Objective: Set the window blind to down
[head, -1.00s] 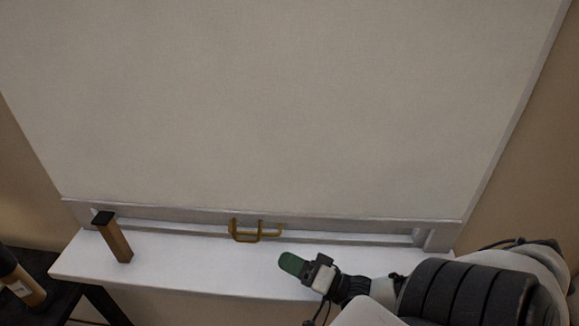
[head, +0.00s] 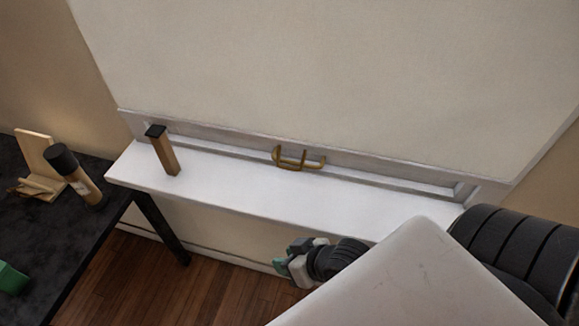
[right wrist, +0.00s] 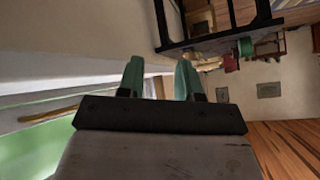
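The window blind (head: 330,70) is a pale beige sheet that covers the window in the head view. Its lower edge is at the bottom rail (head: 390,174), just above the white sill (head: 300,205). A brass handle (head: 298,158) is at the middle of that rail. My right gripper (head: 281,266) is below and in front of the sill, apart from the handle. In the right wrist view its two green fingers (right wrist: 160,78) are spread with nothing between them. My left gripper is not in view.
A brown, black-topped object (head: 163,152) stands on the sill's left part. A black table (head: 60,225) at left holds a black-capped bottle (head: 77,177), a wooden stand (head: 38,160) and a green object (head: 12,278). Wooden floor (head: 190,285) shows below the sill.

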